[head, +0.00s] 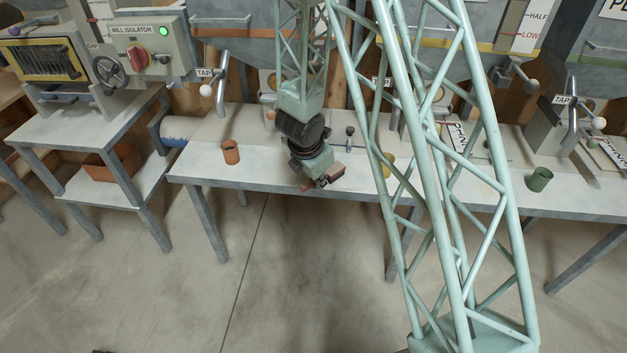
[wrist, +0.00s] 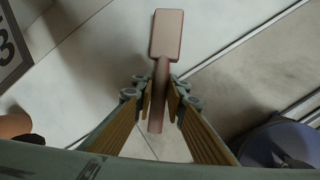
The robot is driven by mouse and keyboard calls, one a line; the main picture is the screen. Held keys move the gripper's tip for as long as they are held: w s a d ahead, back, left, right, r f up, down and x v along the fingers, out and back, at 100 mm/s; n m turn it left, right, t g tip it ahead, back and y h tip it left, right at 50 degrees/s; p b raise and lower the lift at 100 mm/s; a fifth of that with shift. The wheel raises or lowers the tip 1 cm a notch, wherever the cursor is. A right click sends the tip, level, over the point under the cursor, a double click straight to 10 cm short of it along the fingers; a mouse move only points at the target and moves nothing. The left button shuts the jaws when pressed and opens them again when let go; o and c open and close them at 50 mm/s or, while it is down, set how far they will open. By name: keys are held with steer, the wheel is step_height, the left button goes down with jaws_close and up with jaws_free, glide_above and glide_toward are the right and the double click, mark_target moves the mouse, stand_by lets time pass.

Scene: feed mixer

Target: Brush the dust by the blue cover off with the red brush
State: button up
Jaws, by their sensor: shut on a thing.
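My gripper (wrist: 160,88) is shut on the handle of the red brush (wrist: 166,36). The brush's flat, dull red head points away from the fingers, toward the top of the wrist view. In the head view my gripper (head: 325,180) is over the front edge of the long bench. A bluish cylinder (head: 182,130), possibly the blue cover, lies at the bench's left end, to the left of my gripper. A dark blue rounded thing (wrist: 284,143) shows at the wrist view's lower right; I cannot tell whether it is the cover. I cannot make out any dust.
An orange cup (head: 230,153) stands on the long bench (head: 202,170), left of my gripper. A yellow cup (head: 388,166) and a green cup (head: 540,180) stand to the right. Tap levers with white knobs (head: 206,90) rise behind.

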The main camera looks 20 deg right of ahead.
steer(key=shift+s+d+f, duration=0.1)
steer(key=shift+s+d, duration=0.15)
steer(key=shift+d, duration=0.2)
steer(key=shift+s+d, duration=0.2)
steer(key=shift+d, duration=0.25)
steer(key=shift+a, duration=0.1)
steer(key=shift+w+a+p, duration=0.2)
steer(key=shift+w+a, duration=0.2)
steer(key=shift+a, duration=0.4)
steer(key=shift+w+a+p, duration=0.2)
steer(key=shift+w+a, duration=0.2)
steer(key=shift+a, duration=0.35)
steer(key=shift+a, duration=0.1)
steer(key=shift+w+a+r+p, duration=0.1)
steer(key=shift+w+a+p, duration=0.2)
steer(key=shift+a, duration=0.35)
steer(key=shift+w+a+r+p, duration=0.1)
steer(key=shift+w+a+p, duration=0.2)
steer(key=shift+a, duration=0.35)
steer(key=shift+w+a, duration=0.1)
steer(key=shift+a, duration=0.1)
steer(key=shift+w+a+f+p, duration=0.1)
steer(key=shift+w+a+p, duration=0.2)
steer(key=shift+a, duration=0.45)
steer(key=shift+w+a+f+p, duration=0.1)
steer(key=shift+w+a, duration=0.3)
steer(key=shift+a, duration=0.3)
